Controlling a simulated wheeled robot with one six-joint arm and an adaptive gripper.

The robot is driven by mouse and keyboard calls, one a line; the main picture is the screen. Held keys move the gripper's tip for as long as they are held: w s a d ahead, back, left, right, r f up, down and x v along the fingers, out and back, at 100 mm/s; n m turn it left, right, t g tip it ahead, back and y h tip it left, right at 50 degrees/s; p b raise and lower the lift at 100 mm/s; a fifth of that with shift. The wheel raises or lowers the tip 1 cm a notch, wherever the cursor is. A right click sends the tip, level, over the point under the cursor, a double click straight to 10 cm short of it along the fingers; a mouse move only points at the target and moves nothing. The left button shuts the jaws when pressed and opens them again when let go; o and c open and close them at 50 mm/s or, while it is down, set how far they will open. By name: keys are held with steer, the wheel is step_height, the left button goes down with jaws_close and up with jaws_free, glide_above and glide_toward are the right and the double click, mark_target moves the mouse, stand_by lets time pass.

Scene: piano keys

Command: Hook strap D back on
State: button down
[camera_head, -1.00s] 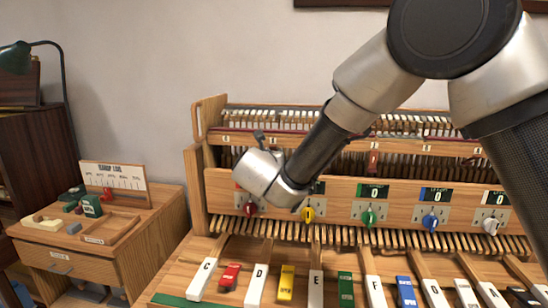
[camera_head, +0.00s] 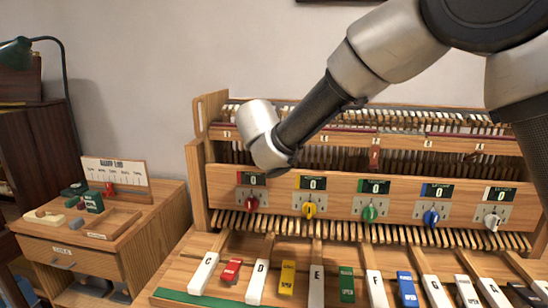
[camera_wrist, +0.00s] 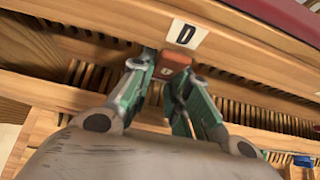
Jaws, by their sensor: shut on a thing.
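In the wrist view, my gripper (camera_wrist: 167,82) has its green fingers closed on the sides of a small red-brown tab (camera_wrist: 176,62) with a small pale mark, likely strap D. I cannot tell whether the tab touches the rail or is hooked on anything. In the head view my wrist is in front of the upper left of the piano action (camera_head: 330,150), and my fingers are hidden behind it.
Below is a panel with a red knob (camera_head: 252,204), a yellow knob (camera_head: 309,210) and more knobs under counters. Lettered keys (camera_head: 258,283) lie in front. Another red tab (camera_head: 375,157) hangs further right. A side table (camera_head: 150,226) with blocks stands at left.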

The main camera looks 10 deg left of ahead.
steer(key=c, duration=1.3)
jaws_free()
steer(key=shift+s+r, duration=0.1)
steer(key=v, duration=1.1)
steer(key=shift+s+r, duration=0.2)
steer(key=shift+s, duration=0.1)
